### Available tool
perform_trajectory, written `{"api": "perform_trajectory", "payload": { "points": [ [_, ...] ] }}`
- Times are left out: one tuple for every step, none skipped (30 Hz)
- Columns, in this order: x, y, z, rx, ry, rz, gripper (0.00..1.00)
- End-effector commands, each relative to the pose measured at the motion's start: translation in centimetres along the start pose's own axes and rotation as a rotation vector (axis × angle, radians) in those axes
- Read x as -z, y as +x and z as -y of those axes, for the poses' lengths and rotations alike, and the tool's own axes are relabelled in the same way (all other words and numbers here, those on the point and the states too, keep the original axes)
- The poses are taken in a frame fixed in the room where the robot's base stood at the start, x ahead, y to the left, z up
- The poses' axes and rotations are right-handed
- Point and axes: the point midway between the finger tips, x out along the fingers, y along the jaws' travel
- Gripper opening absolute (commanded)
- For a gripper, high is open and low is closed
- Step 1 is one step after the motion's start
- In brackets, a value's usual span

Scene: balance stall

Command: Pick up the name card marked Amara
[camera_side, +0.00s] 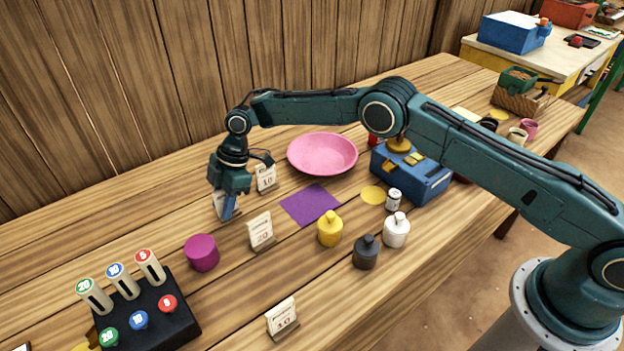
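Several small white standing cards are on the wooden table, and their names are too small to read, so I cannot tell which is marked Amara. A third card (283,316) is near the front edge. My gripper (226,210) points down at the left. A pale card (218,203) shows at its fingers, mostly hidden. I cannot tell whether the fingers are closed on it.
A pink bowl (322,153), purple cloth (310,204) and blue box (412,178) lie right of my gripper. A magenta cylinder (202,253) is close in front. Yellow (330,230), black (366,253) and white (396,231) bottles stand front right. A black weight rack (180,322) is front left.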

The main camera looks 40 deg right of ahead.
Motion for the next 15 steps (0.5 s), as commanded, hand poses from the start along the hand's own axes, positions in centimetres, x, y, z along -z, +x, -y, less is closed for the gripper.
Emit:
{"api": "perform_trajectory", "payload": {
  "points": [
    [0.01, 0.0, 0.0, 0.0, 0.0, 0.0, 0.33],
    [0.01, 0.0, 0.0, 0.0, 0.0, 0.0, 0.33],
    [0.01, -0.01, 0.0, 0.0, 0.0, 0.0, 0.33],
    [0.01, -0.01, 0.0, 0.0, 0.0, 0.0, 0.33],
    [0.01, -0.01, 0.0, 0.0, 0.0, 0.0, 0.33],
    [0.0, -0.01, 0.0, 0.0, 0.0, 0.0, 0.33],
    [0.0, -0.01, 0.0, 0.0, 0.0, 0.0, 0.33],
    [0.0, -0.02, 0.0, 0.0, 0.0, 0.0, 0.33],
    [0.0, -0.02, 0.01, 0.0, 0.0, 0.0, 0.33],
    [0.0, -0.02, 0.01, 0.0, 0.0, 0.0, 0.33],
    [0.0, -0.02, 0.01, 0.0, 0.0, 0.0, 0.33],
    [0.0, -0.02, 0.01, 0.0, 0.0, 0.0, 0.29],
    [0.0, -0.02, 0.01, 0.0, 0.0, 0.0, 0.23],
    [0.0, -0.02, 0.01, 0.0, 0.0, 0.0, 0.17],
    [0.0, -0.02, 0.01, 0.0, 0.0, 0.0, 0.09]
  ]
}}
